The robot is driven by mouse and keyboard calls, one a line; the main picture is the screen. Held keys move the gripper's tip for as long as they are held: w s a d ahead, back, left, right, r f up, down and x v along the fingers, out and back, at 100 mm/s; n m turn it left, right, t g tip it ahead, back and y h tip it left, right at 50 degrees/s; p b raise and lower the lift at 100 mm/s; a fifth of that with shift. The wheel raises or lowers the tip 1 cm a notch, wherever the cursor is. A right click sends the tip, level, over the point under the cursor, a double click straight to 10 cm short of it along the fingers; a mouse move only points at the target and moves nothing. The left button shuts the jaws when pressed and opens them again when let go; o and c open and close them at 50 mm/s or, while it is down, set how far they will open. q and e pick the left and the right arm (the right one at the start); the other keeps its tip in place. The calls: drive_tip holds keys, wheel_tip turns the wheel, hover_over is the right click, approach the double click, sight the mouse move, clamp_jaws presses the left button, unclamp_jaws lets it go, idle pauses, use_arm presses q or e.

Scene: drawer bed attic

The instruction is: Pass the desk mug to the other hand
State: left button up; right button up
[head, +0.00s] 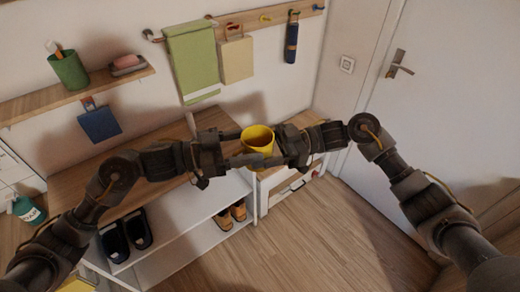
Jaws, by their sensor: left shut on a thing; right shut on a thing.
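The desk mug (257,137) is yellow and upright, with its open top facing up, in the middle of the head view. It is held in the air in front of the wooden bench top. My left gripper (241,147) reaches it from the left and is shut on it. My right gripper (275,146) reaches it from the right and is also shut on it. The mug sits between the two grippers, which face each other. The mug's handle cannot be made out, and its lower sides are partly hidden by the fingers.
A wooden bench (160,165) with shoes (126,235) on its lower shelf stands below my arms. A wall shelf (78,95) holds a green cup (69,70). A green towel (192,60) hangs behind. A white door (440,110) is at right. The floor (310,235) in front is clear.

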use_arm(q)
drive_tip(key=o, duration=1.2)
